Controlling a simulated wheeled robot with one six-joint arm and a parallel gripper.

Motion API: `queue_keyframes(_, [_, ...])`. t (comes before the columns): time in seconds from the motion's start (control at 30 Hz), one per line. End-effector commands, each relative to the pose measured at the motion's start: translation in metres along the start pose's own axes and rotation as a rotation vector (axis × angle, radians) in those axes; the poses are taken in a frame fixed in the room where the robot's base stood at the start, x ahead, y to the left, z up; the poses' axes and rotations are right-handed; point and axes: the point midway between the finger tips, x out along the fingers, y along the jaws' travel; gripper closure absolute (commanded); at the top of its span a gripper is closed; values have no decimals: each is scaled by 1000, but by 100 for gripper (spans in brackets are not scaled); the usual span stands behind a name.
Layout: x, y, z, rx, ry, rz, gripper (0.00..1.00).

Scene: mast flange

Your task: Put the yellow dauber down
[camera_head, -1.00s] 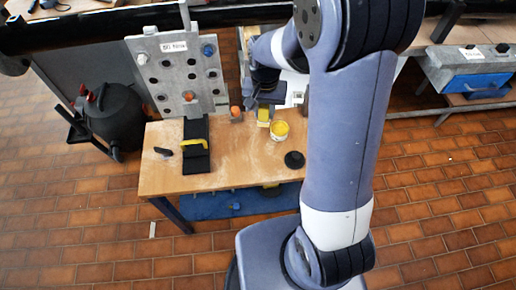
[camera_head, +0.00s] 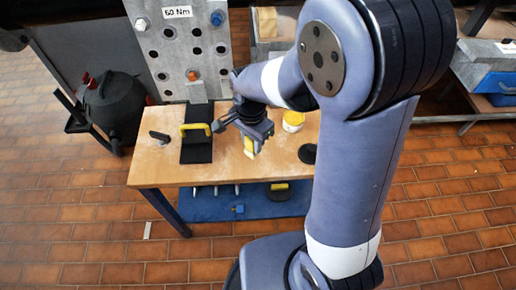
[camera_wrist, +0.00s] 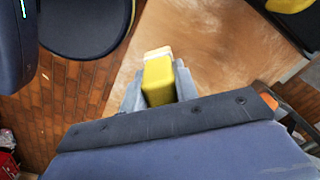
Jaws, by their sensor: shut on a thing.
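The yellow dauber (camera_head: 249,147), a block with a pale tip, is between the fingers of my gripper (camera_head: 252,142). In the wrist view the dauber (camera_wrist: 158,80) points away from my gripper (camera_wrist: 158,92), whose fingers are shut on its sides. It is over the front middle of the wooden table (camera_head: 170,175). Bare wood shows beyond its tip in the wrist view. I cannot tell how much space lies between tip and table. The yellow pot (camera_head: 293,121) stands behind and to the right of my gripper.
A black disc (camera_head: 308,154) lies at the table's right, partly behind my arm. A yellow handle (camera_head: 196,128) is on a black mat (camera_head: 196,153) left of my gripper. A small black object (camera_head: 159,136) lies further left. A holed panel (camera_head: 165,50) rises behind. The front left tabletop is clear.

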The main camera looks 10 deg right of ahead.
Motion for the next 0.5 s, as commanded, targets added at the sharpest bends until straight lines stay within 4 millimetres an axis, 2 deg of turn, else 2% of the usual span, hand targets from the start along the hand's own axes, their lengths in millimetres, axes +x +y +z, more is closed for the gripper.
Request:
queue_keyframes(0.03, [10,1,0,0,-1,3,94])
queue_keyframes(0.27, [29,0,0,-1,0,1,94])
queue_keyframes(0.5, [59,0,0,-2,-1,1,94])
